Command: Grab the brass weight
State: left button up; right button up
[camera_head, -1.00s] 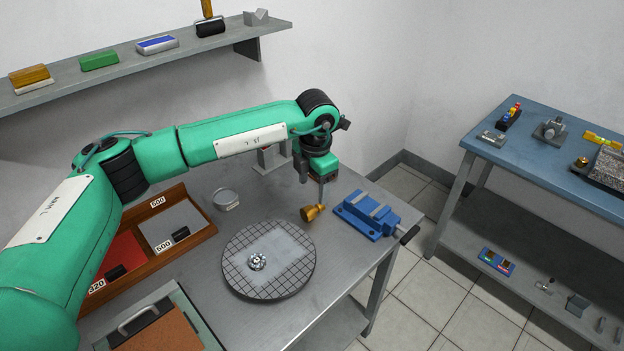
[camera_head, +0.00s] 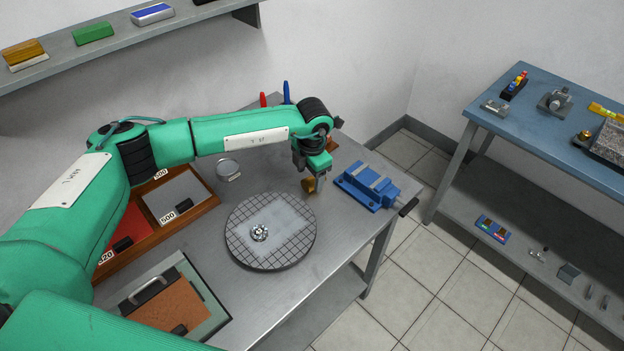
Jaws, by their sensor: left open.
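The brass weight (camera_head: 309,185) is on the grey metal table (camera_head: 215,262), behind the round gridded plate (camera_head: 234,245) and left of the blue vise (camera_head: 366,186). My left gripper (camera_head: 317,184) points down from the green arm. It is open, with its fingers right at the weight and partly covering it. I cannot tell whether they touch it or whether the weight is between them. My right gripper is out of view.
The vise stands close to the gripper's right. A small shiny metal part (camera_head: 259,232) sits on the plate. A wooden tray (camera_head: 196,212) with abrasive sheets and a round tin (camera_head: 228,169) are to the left. A blue bench (camera_head: 553,138) stands at right.

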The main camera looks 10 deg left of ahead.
aim_at(309, 180)
pick_arm(q)
jog(key=shift+s+a+f+p, duration=0.1)
jog(key=shift+f+p, duration=0.05)
jog(key=shift+f, duration=0.45)
jog(key=shift+a+f+p, duration=0.1)
jog(key=shift+f+p, duration=0.05)
jog(key=shift+f, duration=0.85)
jog(key=shift+c, duration=0.2)
grip_shut()
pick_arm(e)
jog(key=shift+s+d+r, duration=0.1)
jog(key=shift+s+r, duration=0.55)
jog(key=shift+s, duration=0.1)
pick_arm(q)
jog(key=shift+r, duration=0.1)
